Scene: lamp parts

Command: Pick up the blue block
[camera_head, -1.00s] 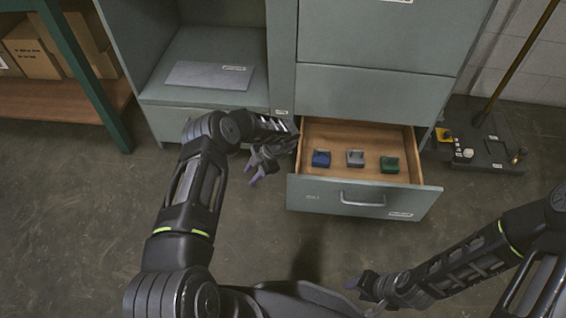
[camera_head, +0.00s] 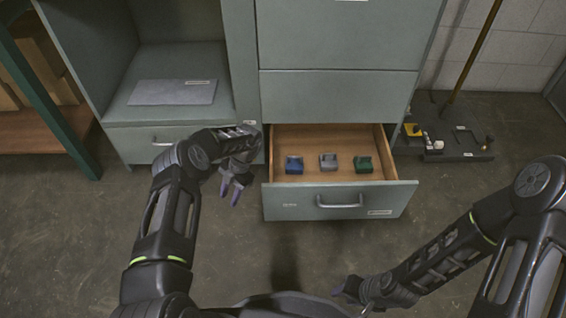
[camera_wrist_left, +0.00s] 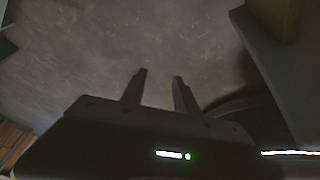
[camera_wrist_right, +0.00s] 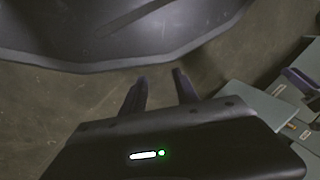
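The blue block (camera_head: 294,165) sits at the left inside an open wooden-lined drawer (camera_head: 340,196) in the head view. A grey block (camera_head: 328,162) and a green block (camera_head: 363,164) sit to its right in the same drawer. My left gripper (camera_head: 230,197) is open and empty, left of the drawer and outside it. In the left wrist view its two fingers (camera_wrist_left: 160,78) stand apart over bare floor. My right gripper (camera_head: 340,290) is low in front of the drawer. In the right wrist view its fingers (camera_wrist_right: 160,78) are apart with nothing between them.
The drawer belongs to a grey-green cabinet (camera_head: 340,40). A flat grey panel (camera_head: 172,92) lies in the open bay to the left. A dark platform (camera_head: 455,143) with small items and a pole stands right of the cabinet. The floor before the drawer is clear.

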